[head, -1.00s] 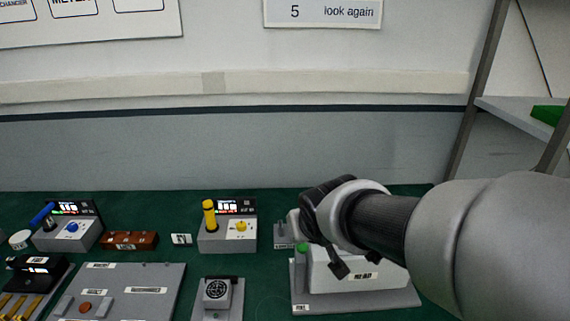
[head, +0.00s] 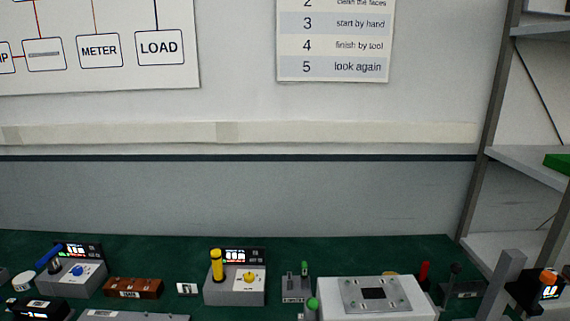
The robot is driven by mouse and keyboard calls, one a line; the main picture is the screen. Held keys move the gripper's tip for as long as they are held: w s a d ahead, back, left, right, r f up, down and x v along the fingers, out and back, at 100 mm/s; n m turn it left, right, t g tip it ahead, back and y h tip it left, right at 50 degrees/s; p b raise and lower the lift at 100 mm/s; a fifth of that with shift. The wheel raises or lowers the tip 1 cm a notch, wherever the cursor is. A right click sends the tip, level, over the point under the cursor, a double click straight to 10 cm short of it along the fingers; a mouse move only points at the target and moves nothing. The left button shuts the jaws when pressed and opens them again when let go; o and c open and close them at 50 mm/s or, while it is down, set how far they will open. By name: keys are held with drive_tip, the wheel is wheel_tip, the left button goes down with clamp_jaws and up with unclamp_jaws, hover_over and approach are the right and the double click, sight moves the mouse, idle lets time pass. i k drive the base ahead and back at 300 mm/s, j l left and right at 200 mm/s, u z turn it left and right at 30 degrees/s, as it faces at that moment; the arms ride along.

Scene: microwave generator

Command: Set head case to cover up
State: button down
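A white box (head: 330,290), which I take to be the head case, stands on the green bench at the lower right of the head view. A grey plate (head: 352,297) with a dark square opening (head: 373,294) and small corner fittings lies on its top. The bottom edge of the picture cuts off the box's front, so no label shows. I cannot tell which part is its cover or whether it is up. A green-tipped post (head: 312,304) stands just left of the box. My gripper is not in view.
Left of the box are a yellow-handled unit (head: 235,291), a brown block (head: 133,288) and a blue-handled unit (head: 75,280). Right of it are a red post (head: 424,274), a black-knobbed lever (head: 455,269) and a black orange-topped unit (head: 540,291). A shelf rack (head: 497,130) stands at right.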

sight(376, 298)
drive_tip(key=i+l+u, duration=0.15)
drive_tip(key=l+u, duration=0.2)
drive_tip(key=l, duration=0.15)
drive_tip(key=i+l+u, duration=0.1)
drive_tip(key=l+u, duration=0.25)
drive_tip(key=l, duration=0.2)
drive_tip(key=l+u, duration=0.35)
drive_tip(key=l, duration=0.2)
